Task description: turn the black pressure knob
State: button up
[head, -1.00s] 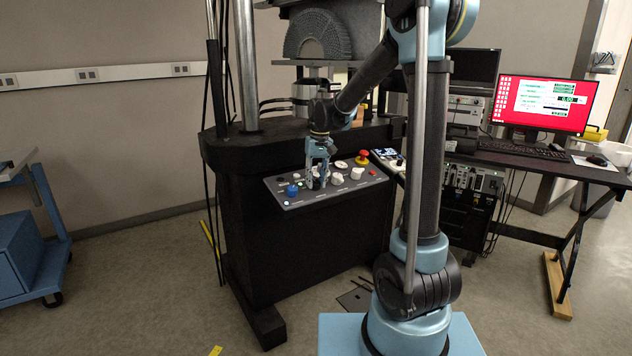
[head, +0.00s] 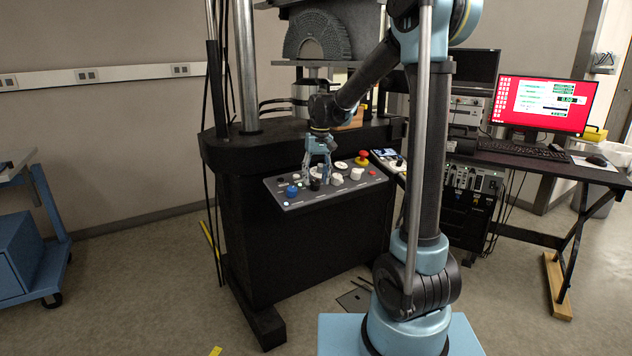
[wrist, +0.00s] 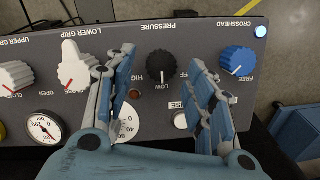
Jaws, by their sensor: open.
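The black pressure knob (wrist: 161,64) is on the grey panel under the upside-down word PRESSURE in the wrist view. A pale mark shows on its lower part. My gripper (wrist: 162,78) is open, with one blue-and-grey finger to the left of the knob and the other to its right. Gaps show between the knob and both fingers. In the head view my gripper (head: 317,175) points down over the panel, and the black knob (head: 315,185) shows small between its fingertips.
On the panel are a blue knob (wrist: 238,61), a white lever knob (wrist: 76,66), a white knob (wrist: 16,76) and a round gauge (wrist: 44,128). A red button (head: 363,156) stands at the panel's back right. A monitor (head: 543,104) is on the desk at right.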

aim_at(319, 182)
notch_tip(319, 182, up, 11)
jog(key=shift+d+f, duration=0.2)
jog(key=shift+d, duration=0.2)
dwell(0.4)
jog(key=s+d+f, duration=0.1)
jog(key=s+d, duration=0.7)
jog(key=s, duration=0.1)
jog(key=s+d+f+m, duration=0.1)
jog(key=s+d+f, duration=0.3)
jog(key=s, duration=0.3)
jog(key=s+d+f+m+t, duration=0.1)
jog(key=s+d+f, duration=0.3)
jog(key=s+f, duration=0.3)
jog(key=s+d+f+m+t+h, duration=0.1)
jog(key=s+d+f, duration=0.3)
jog(key=s, duration=0.5)
notch_tip(319, 182, down, 2)
jog(key=shift+d+f, duration=0.2)
jog(key=shift+d, duration=0.1)
jog(key=shift+s, duration=0.1)
jog(key=shift+w+f, duration=0.2)
jog(key=shift+w, duration=0.2)
